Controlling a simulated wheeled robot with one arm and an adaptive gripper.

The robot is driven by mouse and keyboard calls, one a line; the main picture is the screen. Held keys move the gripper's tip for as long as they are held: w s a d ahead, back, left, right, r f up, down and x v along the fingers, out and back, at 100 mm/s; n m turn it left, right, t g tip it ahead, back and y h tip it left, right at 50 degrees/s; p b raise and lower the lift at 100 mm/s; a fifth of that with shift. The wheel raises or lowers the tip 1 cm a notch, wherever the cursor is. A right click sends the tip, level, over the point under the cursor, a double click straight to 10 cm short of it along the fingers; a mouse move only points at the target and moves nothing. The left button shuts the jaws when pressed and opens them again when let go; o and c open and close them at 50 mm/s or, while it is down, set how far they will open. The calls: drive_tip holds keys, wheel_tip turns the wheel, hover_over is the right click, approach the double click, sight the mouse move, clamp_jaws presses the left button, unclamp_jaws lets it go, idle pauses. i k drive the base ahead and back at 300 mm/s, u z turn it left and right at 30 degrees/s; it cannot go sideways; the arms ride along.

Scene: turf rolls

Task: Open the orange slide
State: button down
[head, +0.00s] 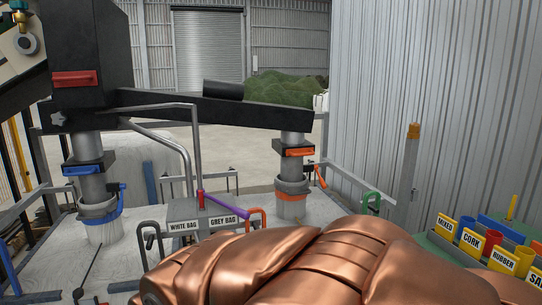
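The orange slide (295,152) is a small orange handle on a black plate, set across the grey pipe of the right-hand spout. It sits below the end of the black chute (240,111). The handle looks pushed close against its housing, but I cannot tell from here how far it is in. Below it, a grey collar clamps a pale bag neck (291,206) around the spout, with an orange lever (320,176) at its right. My gripper is not in view. Nothing is seen touching the orange slide.
A blue slide (83,170) is on the left spout, and a red handle (75,78) is on the hopper. A purple lever (222,206) stands by the GREY BAG sign (223,220). Labelled bins (471,239) stand at right. A copper-coloured form hides the bottom middle.

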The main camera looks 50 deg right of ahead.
sight(304, 151)
drive_tip(key=z, duration=1.9)
drive_tip(key=k, duration=0.55)
drive_tip(key=u, duration=0.9)
drive_tip(key=i, duration=0.9)
drive_tip(key=u, duration=0.05)
